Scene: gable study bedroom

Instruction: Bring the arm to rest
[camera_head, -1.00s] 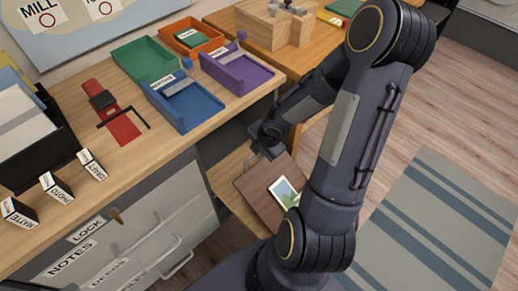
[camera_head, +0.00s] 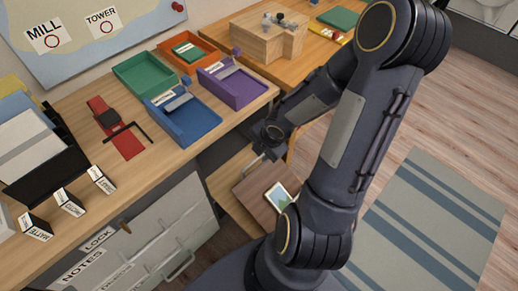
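My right arm comes in from the lower right, rises to an elbow at the upper right and bends back down to the left. Its gripper (camera_head: 270,146) hangs low, beside the front edge of the desk and above a brown board (camera_head: 262,192). The fingers are small and partly hidden, so I cannot tell whether they are open or shut. I see nothing clearly held in it. My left gripper is not in view.
The desk (camera_head: 118,190) carries blue (camera_head: 195,128), green (camera_head: 145,70), orange (camera_head: 178,62) and purple (camera_head: 235,92) trays, and a red strap (camera_head: 128,143). A wooden block stand (camera_head: 262,40) is behind. A picture card (camera_head: 277,196) lies on the board. A striped rug (camera_head: 440,215) covers floor at right.

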